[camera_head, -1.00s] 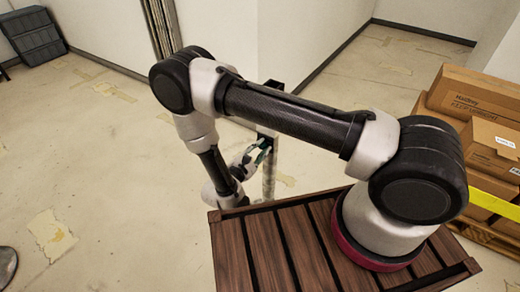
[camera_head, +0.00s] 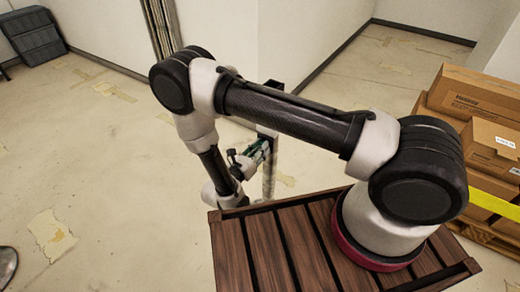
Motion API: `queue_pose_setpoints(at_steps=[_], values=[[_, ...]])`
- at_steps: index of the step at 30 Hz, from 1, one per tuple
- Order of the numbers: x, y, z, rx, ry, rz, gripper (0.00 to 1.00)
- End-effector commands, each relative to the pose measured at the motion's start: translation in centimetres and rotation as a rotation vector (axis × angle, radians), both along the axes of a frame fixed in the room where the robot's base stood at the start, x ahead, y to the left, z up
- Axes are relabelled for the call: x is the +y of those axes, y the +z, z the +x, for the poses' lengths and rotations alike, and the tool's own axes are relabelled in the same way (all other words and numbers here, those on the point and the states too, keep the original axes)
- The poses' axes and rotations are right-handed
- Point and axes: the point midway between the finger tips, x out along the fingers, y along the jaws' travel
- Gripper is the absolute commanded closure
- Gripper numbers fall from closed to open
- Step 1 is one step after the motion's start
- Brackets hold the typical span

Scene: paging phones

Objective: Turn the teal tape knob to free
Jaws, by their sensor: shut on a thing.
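My gripper (camera_head: 255,154) is low behind my forearm, pointing up and right at the dark upper part of a narrow post (camera_head: 268,165). A small teal piece (camera_head: 262,148), which I take to be the tape knob, shows between the fingers. The gripper is shut on it, against the post. The fingers and my arm cover most of the knob. Its markings and the free position cannot be made out at this size.
Stacked cardboard boxes (camera_head: 478,97) with a yellow band stand at the right. White wall corners (camera_head: 305,45) rise behind the post. A dark grey crate (camera_head: 33,37) is at the far left. The floor (camera_head: 90,160) on the left is mostly clear.

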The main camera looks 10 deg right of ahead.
Motion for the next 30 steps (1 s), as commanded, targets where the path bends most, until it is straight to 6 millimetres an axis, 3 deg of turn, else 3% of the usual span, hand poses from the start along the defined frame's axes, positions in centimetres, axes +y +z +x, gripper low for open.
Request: queue_pose_setpoints(at_steps=[15, 30], values=[[0.03, -0.07, -0.03, 0.304, 0.002, -0.286, 1.0], [0.05, -0.09, -0.02, 0.407, 0.002, -0.383, 1.0]])
